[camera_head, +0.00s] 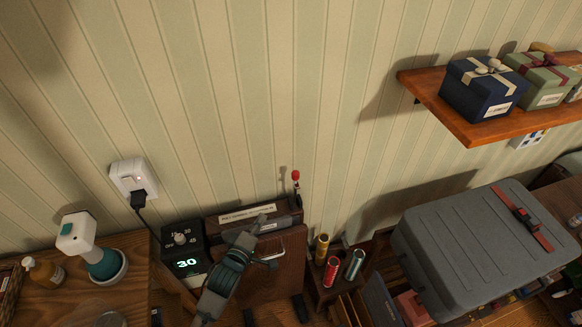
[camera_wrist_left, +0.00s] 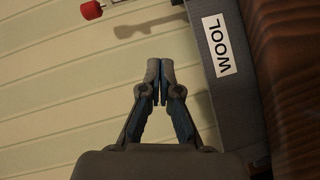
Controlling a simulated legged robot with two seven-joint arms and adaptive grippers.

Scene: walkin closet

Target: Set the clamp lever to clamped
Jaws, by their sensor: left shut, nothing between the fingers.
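The clamp lever is a thin rod with a red knob (camera_head: 296,175) at the right end of the press, close to the striped wall. The knob also shows in the left wrist view (camera_wrist_left: 91,10) at the top left, cut by the edge. The rod stands roughly upright in the head view; its foot is hard to make out. The press (camera_head: 277,279) has a wooden front and a grey padded part with a "WOOL" label (camera_wrist_left: 216,46). My left gripper (camera_head: 262,221) is shut and empty in front of the press's top, left of the lever and apart from it. My right gripper is not in view.
A black timer box (camera_head: 184,262) reading 30 stands left of the press. Several small cans (camera_head: 331,270) stand on a low stand to the right. A grey case (camera_head: 480,250) fills the lower right. A wooden shelf (camera_head: 470,130) holds gift boxes. The wall above is clear.

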